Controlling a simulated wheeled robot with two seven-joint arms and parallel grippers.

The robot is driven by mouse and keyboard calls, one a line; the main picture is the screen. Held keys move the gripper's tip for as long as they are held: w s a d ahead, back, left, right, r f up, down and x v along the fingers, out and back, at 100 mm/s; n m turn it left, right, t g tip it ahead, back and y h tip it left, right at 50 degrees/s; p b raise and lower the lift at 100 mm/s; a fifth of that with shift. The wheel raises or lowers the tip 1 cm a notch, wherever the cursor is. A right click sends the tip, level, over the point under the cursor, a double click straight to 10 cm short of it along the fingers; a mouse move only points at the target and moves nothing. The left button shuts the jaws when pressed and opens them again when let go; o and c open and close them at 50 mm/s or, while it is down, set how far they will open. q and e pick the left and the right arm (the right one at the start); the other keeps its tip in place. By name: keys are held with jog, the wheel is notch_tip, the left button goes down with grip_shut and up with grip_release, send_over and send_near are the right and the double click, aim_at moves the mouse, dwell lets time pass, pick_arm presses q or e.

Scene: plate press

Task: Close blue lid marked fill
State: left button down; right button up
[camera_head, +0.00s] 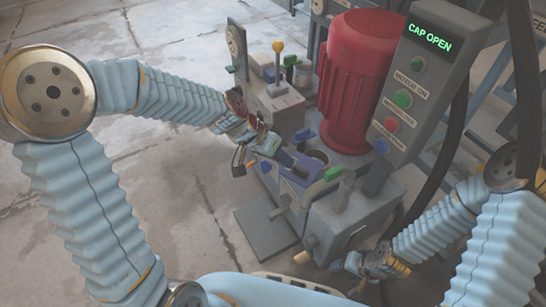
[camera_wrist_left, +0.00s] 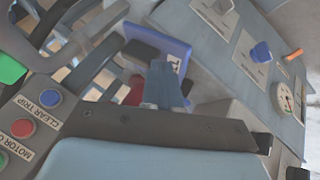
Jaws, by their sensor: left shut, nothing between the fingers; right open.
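The blue lid (camera_wrist_left: 160,42) shows in the left wrist view as an open, tilted flap with a light label, partly hidden by my fingers. In the head view the blue-purple lid (camera_head: 304,171) is on the machine's top, beside a dark round opening (camera_head: 318,156). My left gripper (camera_head: 284,157) is shut and empty, with its tips close to the lid. In the left wrist view its fingers (camera_wrist_left: 163,88) overlap the lid's lower edge; I cannot tell if they touch. My right gripper (camera_head: 360,268) is low at the machine's front right, open and away from the lid.
A red motor (camera_head: 360,75) stands behind the opening. The control panel (camera_head: 425,75) reads CAP OPEN and rises to the right. A green-handled part (camera_head: 334,173) is right of the lid. A yellow-knobbed lever (camera_head: 278,62) stands at the back left. Floor at left is clear.

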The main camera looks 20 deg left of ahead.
aim_at(297, 167)
pick_arm(q)
jog(key=shift+s+d+n+t+y, duration=0.25)
jog(key=shift+d+n+t, duration=0.4)
jog(key=shift+n, duration=0.35)
jog(key=shift+w+d+b, duration=0.15)
jog(key=shift+d+b, duration=0.35)
jog(key=shift+d, duration=0.6)
jog(key=shift+w+d, duration=0.2)
jog(key=shift+d, duration=0.45)
jog(key=shift+w+d, duration=0.2)
jog(key=shift+d, duration=0.4)
jog(key=shift+w+d, duration=0.45)
jog(key=shift+d, duration=0.1)
jog(key=shift+w, duration=0.1)
jog(key=shift+w+d+r, duration=0.15)
